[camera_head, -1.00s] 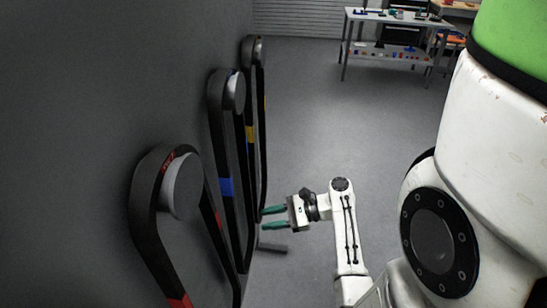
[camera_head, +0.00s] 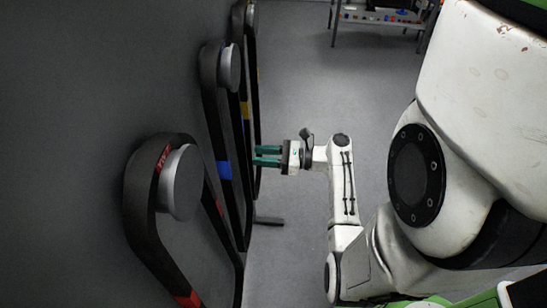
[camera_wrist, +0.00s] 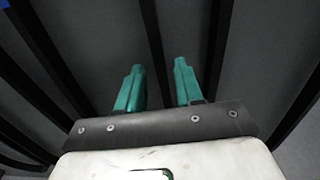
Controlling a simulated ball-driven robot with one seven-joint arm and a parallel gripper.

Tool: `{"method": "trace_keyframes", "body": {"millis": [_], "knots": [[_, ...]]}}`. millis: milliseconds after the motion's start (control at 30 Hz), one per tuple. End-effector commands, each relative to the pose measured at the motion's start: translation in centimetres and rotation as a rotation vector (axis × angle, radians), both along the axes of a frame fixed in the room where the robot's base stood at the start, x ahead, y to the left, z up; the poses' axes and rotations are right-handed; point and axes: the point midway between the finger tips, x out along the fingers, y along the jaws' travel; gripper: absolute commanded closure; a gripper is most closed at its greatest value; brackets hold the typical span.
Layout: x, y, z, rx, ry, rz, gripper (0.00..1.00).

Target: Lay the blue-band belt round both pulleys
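The blue-band belt (camera_head: 208,98) is a black loop with a blue patch (camera_head: 224,170), the middle of three belts along the dark wall. It passes over a grey upper pulley (camera_head: 230,67) and runs down. Its lower end is hidden, and I see no lower pulley. My gripper (camera_head: 257,155) is right of the belts, its green fingers pointing left at about the height of the blue and yellow patches. In the wrist view the gripper (camera_wrist: 158,68) is open, with a dark strand (camera_wrist: 151,35) showing between the fingers. I cannot tell whether it lies within their grasp.
A red-band belt (camera_head: 139,200) on a nearer pulley (camera_head: 181,183) stands at left front. A yellow-band belt (camera_head: 255,95) hangs farther back. A short dark bar (camera_head: 268,221) shows below my gripper. A workbench (camera_head: 375,20) stands far off; the floor between is clear.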

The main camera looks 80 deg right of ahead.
Motion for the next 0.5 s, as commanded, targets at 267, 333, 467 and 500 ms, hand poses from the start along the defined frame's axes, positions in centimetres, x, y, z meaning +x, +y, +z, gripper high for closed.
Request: {"method": "trace_keyframes", "body": {"millis": [267, 333, 467, 500], "knots": [[3.1, 0.3, 0.3, 0.001, -0.001, 0.003, 0.64], [3.8, 0.3, 0.3, 0.001, -0.001, 0.003, 0.64], [4.8, 0.4, 0.2, 0.000, 0.000, 0.002, 0.64], [5.0, 0.4, 0.2, 0.000, 0.000, 0.001, 0.64]]}}
